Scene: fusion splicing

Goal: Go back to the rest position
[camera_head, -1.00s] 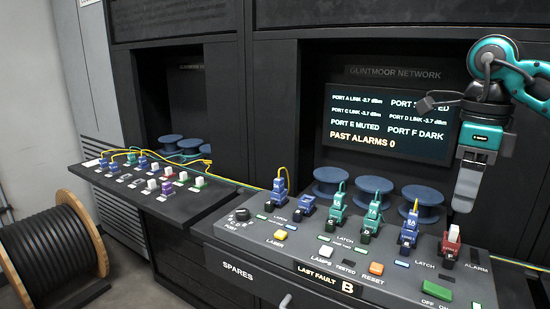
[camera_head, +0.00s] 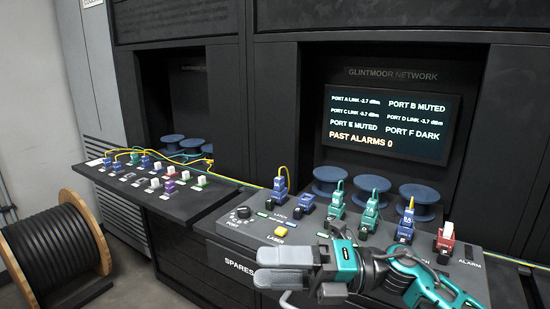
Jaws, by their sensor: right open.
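My right gripper (camera_head: 268,267) is in front of the console's front edge, low in the view. Its two grey fingers point left, with a gap between them and nothing held. The teal and grey wrist and arm (camera_head: 425,280) reach in from the lower right and hide part of the console's front, including some labels and buttons. My left gripper is not in view.
The console (camera_head: 222,225) bears blue, teal and red plugs and a yellow button (camera_head: 281,230). A side shelf (camera_head: 190,208) holds several small connectors. The screen (camera_head: 388,124) reads "PAST ALARMS 0". A cable drum (camera_head: 55,250) stands at left.

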